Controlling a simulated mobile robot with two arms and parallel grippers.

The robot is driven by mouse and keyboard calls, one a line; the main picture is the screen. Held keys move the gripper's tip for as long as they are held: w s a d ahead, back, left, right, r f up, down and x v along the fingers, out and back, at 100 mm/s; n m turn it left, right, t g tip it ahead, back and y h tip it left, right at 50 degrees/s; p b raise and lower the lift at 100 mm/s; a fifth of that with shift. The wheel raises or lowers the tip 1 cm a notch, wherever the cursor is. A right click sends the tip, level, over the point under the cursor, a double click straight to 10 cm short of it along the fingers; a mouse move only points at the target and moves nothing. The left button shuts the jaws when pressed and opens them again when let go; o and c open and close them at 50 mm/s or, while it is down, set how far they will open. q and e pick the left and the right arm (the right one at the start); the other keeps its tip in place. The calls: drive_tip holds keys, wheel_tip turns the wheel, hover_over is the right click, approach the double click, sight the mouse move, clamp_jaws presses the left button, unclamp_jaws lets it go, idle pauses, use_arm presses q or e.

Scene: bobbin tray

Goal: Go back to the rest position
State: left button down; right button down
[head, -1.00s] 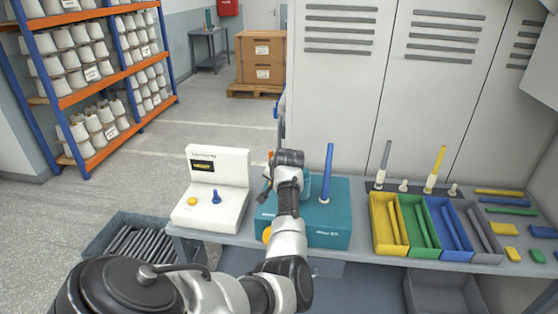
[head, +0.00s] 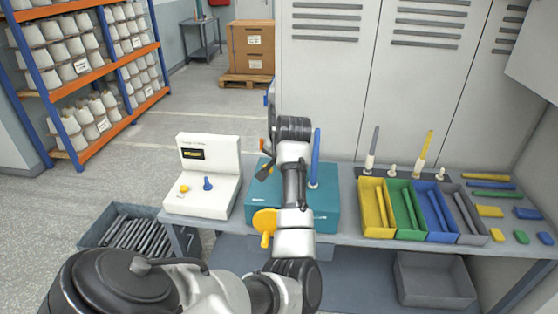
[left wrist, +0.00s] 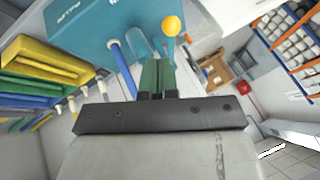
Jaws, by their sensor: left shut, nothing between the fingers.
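My left arm comes in from the lower left in the head view and reaches up over the teal box (head: 325,208). My left gripper (left wrist: 157,72) is shut and empty; its two green fingers lie together in the left wrist view. In the head view its wrist hides part of the box. A blue rod (head: 316,150) stands upright in the box, and a yellow knob (head: 264,222) is at its front. Both also show in the left wrist view, the rod (left wrist: 123,68) and the knob (left wrist: 171,26) apart from the fingers. My right gripper is not in view.
A white device (head: 207,160) stands left of the box. Yellow, green, blue and grey bins (head: 376,227) with rods stand to the right, below upright spindles. Grey lockers (head: 330,90) rise behind the bench. A crate of dark rods (head: 100,230) is on the floor at left.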

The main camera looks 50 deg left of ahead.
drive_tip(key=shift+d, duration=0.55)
